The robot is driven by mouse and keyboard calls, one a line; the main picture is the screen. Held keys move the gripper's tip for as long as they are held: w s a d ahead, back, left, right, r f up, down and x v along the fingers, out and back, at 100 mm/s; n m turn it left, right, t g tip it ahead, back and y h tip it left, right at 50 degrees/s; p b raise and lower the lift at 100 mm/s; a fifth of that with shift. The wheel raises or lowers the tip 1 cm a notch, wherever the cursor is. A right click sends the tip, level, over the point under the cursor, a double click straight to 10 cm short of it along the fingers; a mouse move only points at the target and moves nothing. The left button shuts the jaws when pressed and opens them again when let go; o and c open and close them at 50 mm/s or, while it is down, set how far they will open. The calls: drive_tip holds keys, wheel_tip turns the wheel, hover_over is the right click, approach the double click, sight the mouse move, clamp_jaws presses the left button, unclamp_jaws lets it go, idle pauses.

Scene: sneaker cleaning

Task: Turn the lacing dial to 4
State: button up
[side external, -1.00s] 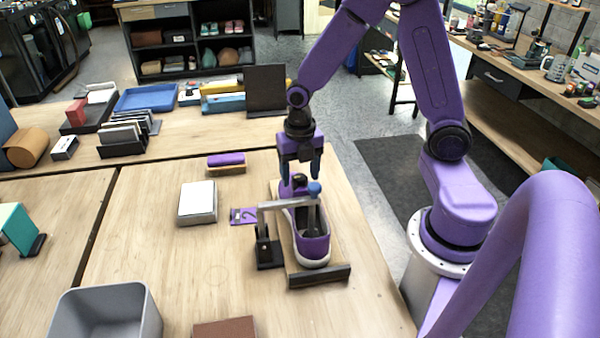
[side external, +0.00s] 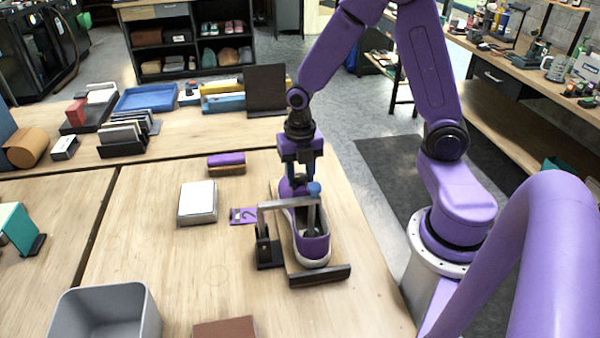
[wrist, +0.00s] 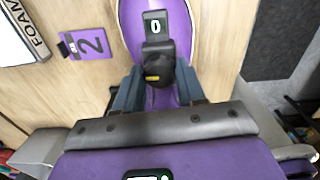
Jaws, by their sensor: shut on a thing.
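The purple sneaker (side external: 313,246) sits on a wooden board, with a grey clamp arm (side external: 284,204) over it. In the wrist view, the black lacing dial (wrist: 160,66) on the purple shoe (wrist: 184,22) has a yellow mark on its near side. A small display (wrist: 155,24) beyond the dial reads 0. My gripper (side external: 301,181) points down at the far end of the shoe. In the wrist view, the fingers of my gripper (wrist: 158,78) are shut on the dial from both sides.
A purple card with a 2 (side external: 242,216) lies left of the shoe. A white-topped block (side external: 198,202) and a purple-topped brush (side external: 226,162) lie farther left. A grey bin (side external: 106,296) stands front left.

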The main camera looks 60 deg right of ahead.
drive_tip(key=m, duration=0.5)
drive_tip(key=shift+m, duration=0.4)
drive_tip(key=m, duration=1.1)
drive_tip(key=shift+m, duration=0.4)
drive_tip(key=m, duration=1)
drive_tip(key=shift+m, duration=0.4)
drive_tip(key=m, duration=1.7)
